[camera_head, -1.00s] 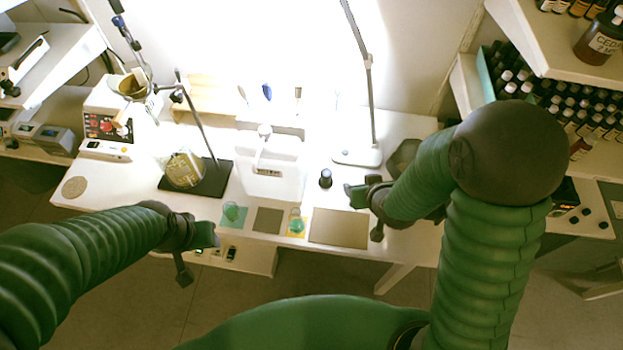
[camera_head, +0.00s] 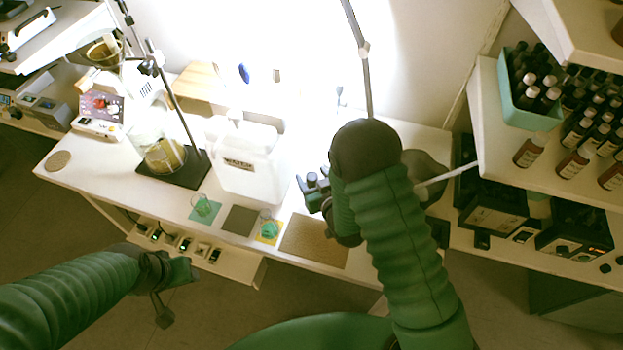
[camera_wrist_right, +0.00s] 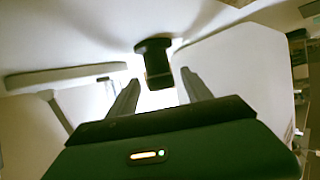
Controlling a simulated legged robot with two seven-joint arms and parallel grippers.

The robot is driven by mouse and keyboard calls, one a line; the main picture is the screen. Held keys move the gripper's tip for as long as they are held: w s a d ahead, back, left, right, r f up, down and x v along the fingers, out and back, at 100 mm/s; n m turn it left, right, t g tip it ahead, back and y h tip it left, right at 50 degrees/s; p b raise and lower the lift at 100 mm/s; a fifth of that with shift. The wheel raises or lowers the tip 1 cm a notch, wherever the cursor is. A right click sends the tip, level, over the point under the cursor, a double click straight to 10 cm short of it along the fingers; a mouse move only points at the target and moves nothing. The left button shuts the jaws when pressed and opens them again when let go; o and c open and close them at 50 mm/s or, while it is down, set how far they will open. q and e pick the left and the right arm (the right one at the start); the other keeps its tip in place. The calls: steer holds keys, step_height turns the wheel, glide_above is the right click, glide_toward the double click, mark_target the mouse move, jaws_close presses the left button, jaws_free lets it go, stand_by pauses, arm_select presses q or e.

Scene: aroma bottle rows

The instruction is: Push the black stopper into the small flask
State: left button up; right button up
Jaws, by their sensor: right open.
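The black stopper (camera_wrist_right: 155,62) shows in the right wrist view, with a broad top and a narrower lower part. It is just beyond my right fingertips, about midway between them. My right gripper (camera_wrist_right: 160,88) is open with the fingers apart. Two small glass vessels with green contents stand at the front, one on a teal square (camera_head: 203,204) and one on a yellow square (camera_head: 269,228). My left gripper (camera_head: 182,271) is in front of the table, apart from everything.
A white canister (camera_head: 242,168) stands left of my right gripper. A brown mat (camera_head: 315,243) lies at the front. A shelf of bottles (camera_head: 530,150) is at right.

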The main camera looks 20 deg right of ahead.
steer(key=shift+w+d+f, duration=0.15)
steer(key=shift+w+f, duration=0.05)
steer(key=shift+w, duration=0.1)
steer(key=shift+a+r, duration=0.1)
steer(key=shift+a, duration=0.15)
steer(key=shift+c, duration=1)
steer(key=shift+a, duration=0.2)
steer(key=c, duration=0.5)
steer(key=shift+d, duration=0.15)
jaws_close()
steer(key=shift+d, duration=0.1)
